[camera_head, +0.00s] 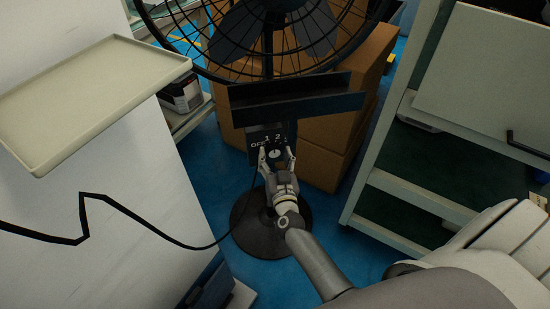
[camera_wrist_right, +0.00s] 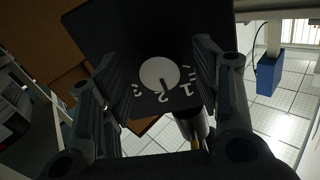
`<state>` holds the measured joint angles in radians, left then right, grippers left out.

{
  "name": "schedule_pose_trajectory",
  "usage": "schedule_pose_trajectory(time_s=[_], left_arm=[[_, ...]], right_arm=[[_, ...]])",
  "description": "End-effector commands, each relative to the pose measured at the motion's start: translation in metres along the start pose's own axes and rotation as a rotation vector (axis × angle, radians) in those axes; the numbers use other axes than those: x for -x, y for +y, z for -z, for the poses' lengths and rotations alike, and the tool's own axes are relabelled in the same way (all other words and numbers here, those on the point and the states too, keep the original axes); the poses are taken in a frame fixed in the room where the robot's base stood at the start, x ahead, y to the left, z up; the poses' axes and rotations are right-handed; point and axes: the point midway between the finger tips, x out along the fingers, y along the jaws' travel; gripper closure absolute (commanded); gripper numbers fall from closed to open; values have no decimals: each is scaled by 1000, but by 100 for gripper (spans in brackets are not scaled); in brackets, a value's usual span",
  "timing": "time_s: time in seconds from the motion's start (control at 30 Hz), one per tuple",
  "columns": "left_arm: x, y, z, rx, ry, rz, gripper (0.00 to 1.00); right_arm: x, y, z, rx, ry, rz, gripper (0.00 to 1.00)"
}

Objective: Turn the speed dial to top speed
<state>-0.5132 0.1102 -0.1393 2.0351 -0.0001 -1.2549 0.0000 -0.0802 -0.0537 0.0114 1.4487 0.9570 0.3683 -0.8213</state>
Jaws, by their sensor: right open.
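The speed dial is a small white round knob (camera_head: 275,153) on the dark control box of a black pedestal fan (camera_head: 270,40). In the right wrist view the dial (camera_wrist_right: 158,75) sits on the black panel, with white marks including 1 and 2 along its lower side. A dark tick on the dial appears to point near the 2. My right gripper (camera_head: 276,154) is open, one finger on each side of the dial. In the wrist view its fingers (camera_wrist_right: 162,80) show gaps to the dial; contact is not visible. My left gripper is out of view.
A black cable runs from the fan across the white surface on the left. A beige tray (camera_head: 95,95) lies at the upper left. Cardboard boxes (camera_head: 325,130) stand behind the fan. A grey shelf unit (camera_head: 410,205) stands on the right. The fan's round base (camera_head: 250,235) rests on blue floor.

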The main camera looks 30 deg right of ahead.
Motion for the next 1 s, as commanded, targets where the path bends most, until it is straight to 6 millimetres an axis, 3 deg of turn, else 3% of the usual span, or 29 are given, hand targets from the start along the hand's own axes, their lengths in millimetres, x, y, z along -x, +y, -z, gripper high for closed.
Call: schedule_pose_trajectory(time_s=[0.27,0.63,1.0], left_arm=[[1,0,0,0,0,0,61],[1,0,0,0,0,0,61],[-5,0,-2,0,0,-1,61]], right_arm=[[-1,0,0,1,0,0,43],[-1,0,0,0,0,0,89],[-1,0,1,-72,-4,-1,89]])
